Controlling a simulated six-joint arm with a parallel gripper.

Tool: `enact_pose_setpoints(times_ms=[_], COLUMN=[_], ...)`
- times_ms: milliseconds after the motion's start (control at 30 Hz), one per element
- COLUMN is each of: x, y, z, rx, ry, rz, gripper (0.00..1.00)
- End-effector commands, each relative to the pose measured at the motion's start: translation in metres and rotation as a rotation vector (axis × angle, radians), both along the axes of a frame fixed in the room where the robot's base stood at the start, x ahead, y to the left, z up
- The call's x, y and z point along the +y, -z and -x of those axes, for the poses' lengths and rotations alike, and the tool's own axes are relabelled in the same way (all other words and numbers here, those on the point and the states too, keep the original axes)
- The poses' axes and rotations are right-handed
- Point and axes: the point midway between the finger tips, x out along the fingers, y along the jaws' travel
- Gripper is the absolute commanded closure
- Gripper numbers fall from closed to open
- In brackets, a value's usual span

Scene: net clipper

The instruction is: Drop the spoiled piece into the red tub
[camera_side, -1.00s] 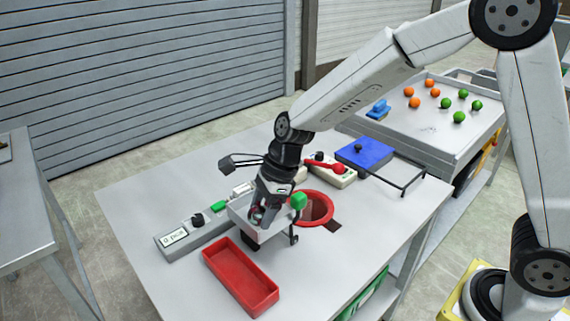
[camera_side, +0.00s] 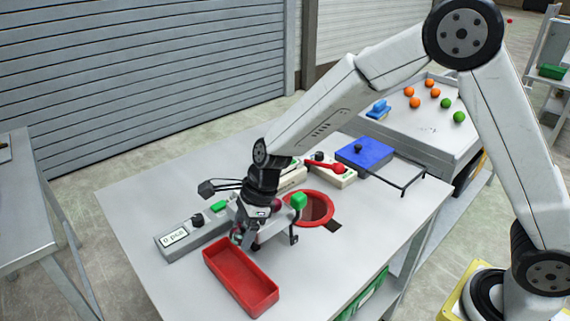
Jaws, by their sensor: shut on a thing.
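The red tub (camera_side: 211,258) is a long open tray on the front left of the table, and it looks empty.
A grey box with a display (camera_side: 175,237), black knob and green button (camera_side: 218,207) stands behind. A blue lid (camera_side: 364,153) lies further back. The front right tabletop is clear.

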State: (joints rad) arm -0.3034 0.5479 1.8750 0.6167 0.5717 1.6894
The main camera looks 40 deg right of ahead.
Motion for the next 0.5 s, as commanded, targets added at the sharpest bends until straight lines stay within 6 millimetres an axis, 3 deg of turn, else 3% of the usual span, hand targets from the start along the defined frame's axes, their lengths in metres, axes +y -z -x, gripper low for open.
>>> enact_pose_setpoints(times_ms=[233, 500], x=[0.0, 0.0], y=[0.023, 0.036], z=[0.0, 0.0], rx=[0.002, 0.0], ry=[0.001, -0.001], rz=[0.001, 0.001], gripper=[0.89, 0.89])
